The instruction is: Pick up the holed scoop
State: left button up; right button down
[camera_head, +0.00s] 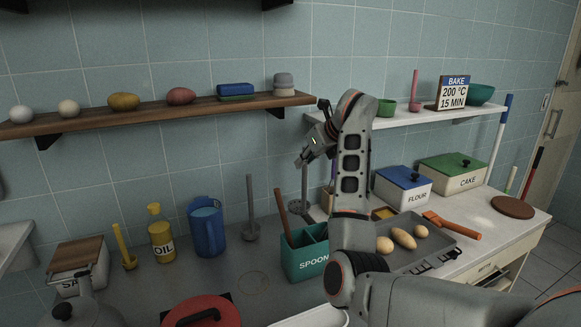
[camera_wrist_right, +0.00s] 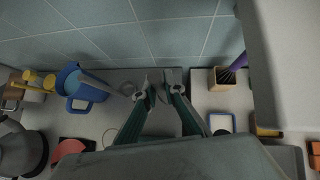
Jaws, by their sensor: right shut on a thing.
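The holed scoop (camera_head: 304,188) is a grey upright utensil with a thin handle and a round flat head at its lower end. It hangs below my right gripper (camera_head: 303,158), which is shut on the top of its handle. My left gripper is not in view.
A similar grey utensil (camera_head: 251,232) stands left of the SPOON box (camera_head: 304,263). A blue jug (camera_head: 207,230) and yellow oil bottle (camera_head: 161,240) stand farther left. A tray (camera_head: 440,238) with egg-like things, the FLOUR box (camera_head: 402,190) and the CAKE box (camera_head: 453,172) are right.

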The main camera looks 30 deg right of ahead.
jog(key=s+d, duration=0.7)
jog(key=d, duration=0.4)
jog(key=shift+s+d, duration=0.15)
jog(key=shift+d, duration=0.05)
jog(key=shift+a, duration=0.15)
dwell(0.5)
